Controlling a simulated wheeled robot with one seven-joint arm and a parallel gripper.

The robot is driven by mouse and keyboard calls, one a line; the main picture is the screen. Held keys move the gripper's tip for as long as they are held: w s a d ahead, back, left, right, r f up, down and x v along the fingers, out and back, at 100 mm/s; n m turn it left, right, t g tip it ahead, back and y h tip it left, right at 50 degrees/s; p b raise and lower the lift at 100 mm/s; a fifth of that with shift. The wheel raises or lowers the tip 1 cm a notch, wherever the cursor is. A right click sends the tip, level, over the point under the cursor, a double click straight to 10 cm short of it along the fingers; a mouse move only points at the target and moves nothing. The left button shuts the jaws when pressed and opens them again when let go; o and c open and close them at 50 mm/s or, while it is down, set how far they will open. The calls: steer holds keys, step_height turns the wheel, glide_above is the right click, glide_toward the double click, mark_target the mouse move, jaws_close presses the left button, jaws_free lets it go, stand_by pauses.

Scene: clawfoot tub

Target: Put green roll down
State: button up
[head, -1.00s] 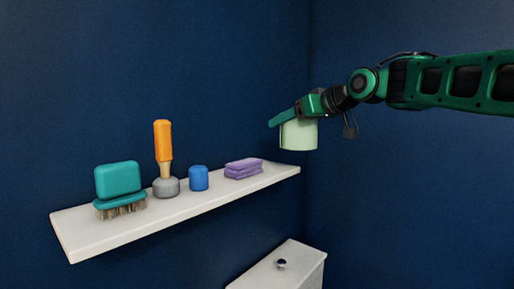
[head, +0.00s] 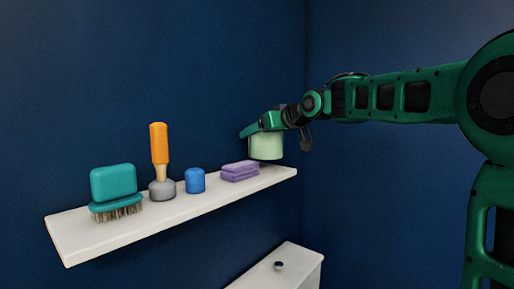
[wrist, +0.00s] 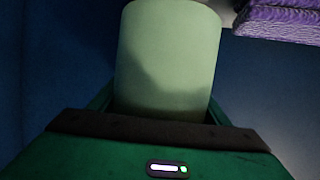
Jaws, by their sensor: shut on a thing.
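The pale green roll (head: 266,147) is held upright in my gripper (head: 262,128), which is shut on it from above. The roll is over the right end of the white wall shelf (head: 150,222), just right of the purple sponges. Whether its underside touches the shelf I cannot tell. In the wrist view the green roll (wrist: 168,55) fills the middle between the jaws. The fingertips are mostly hidden behind the roll there.
On the shelf, left to right, are a teal brush (head: 115,190), an orange-handled plunger (head: 160,160), a blue cup-like item (head: 195,181) and stacked purple sponges (head: 240,171). The sponges (wrist: 280,18) also show in the wrist view. A white cistern (head: 280,268) stands below.

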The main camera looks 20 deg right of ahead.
mark_target(259, 143)
steer(key=shift+w+f, duration=0.15)
steer(key=shift+f, duration=1.65)
steer(key=o, duration=1.2)
steer(key=shift+a, duration=0.1)
